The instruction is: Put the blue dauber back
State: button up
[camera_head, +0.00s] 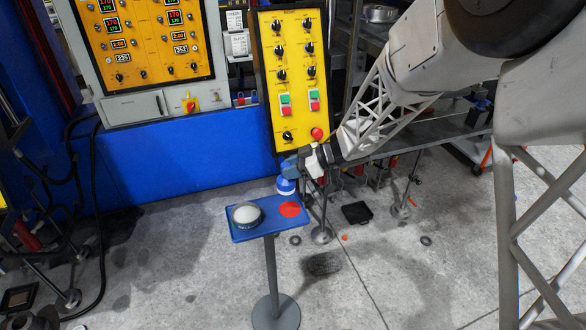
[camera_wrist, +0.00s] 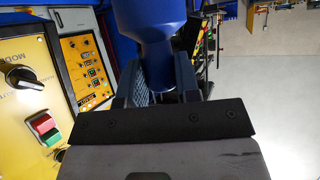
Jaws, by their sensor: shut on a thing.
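The tray sits on a thin post with a round base (camera_head: 275,312). A yellow control panel (camera_head: 291,85) rises behind my gripper. Open floor (camera_head: 170,270) lies left of the post.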

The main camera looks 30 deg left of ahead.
aim_at(292, 191)
jog(key=shift+f, duration=0.25)
jog(key=shift+f, duration=3.85)
jog(key=shift+f, duration=0.5)
jog(key=o, duration=1.1)
jog(key=shift+d, duration=0.1)
jog(key=shift+v, duration=3.8)
jog(key=shift+r, duration=0.1)
